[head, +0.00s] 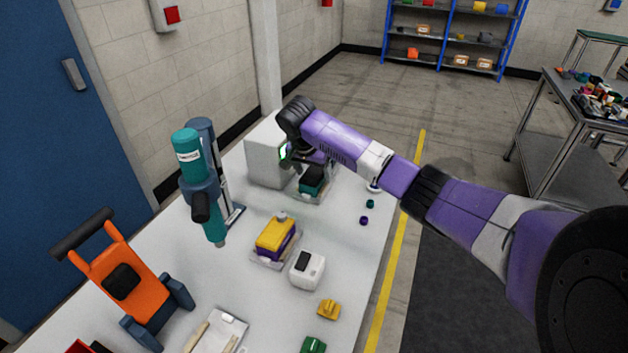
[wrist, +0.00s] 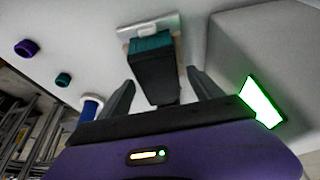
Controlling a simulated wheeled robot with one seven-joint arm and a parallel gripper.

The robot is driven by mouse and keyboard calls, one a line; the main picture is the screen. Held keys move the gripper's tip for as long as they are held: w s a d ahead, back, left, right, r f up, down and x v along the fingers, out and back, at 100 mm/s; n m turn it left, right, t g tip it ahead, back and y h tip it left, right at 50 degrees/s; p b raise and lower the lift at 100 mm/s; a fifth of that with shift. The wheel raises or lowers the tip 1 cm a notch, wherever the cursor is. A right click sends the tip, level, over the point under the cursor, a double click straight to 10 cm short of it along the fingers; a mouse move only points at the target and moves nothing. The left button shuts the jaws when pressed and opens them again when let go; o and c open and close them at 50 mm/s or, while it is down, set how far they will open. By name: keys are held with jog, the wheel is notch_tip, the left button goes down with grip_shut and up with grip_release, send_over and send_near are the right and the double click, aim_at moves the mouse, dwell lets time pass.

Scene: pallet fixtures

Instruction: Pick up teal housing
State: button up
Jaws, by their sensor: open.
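The teal housing (head: 312,179) sits on a small grey pallet fixture (head: 318,198) on the white table, beside a grey box-shaped machine. In the wrist view the teal housing (wrist: 150,42) shows as a teal band with a dark block (wrist: 154,78) in front of it. My gripper (wrist: 160,85) is open, with one finger on each side of the dark block. Whether the fingers touch it cannot be told. In the head view my arm's end partly hides the housing from above.
The grey machine (head: 264,150) stands close left of the housing. A teal press tool (head: 190,160), a yellow-and-purple housing (head: 276,236), a white device (head: 307,268) and an orange frame (head: 128,280) stand nearer. Small teal (head: 370,203) and purple (head: 364,220) caps lie right.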

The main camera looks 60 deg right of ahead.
jog(key=shift+d+f, duration=0.1)
jog(key=shift+f, duration=0.1)
jog(key=shift+f, duration=0.25)
dwell(0.6)
grip_shut()
jog(key=shift+r, duration=0.3)
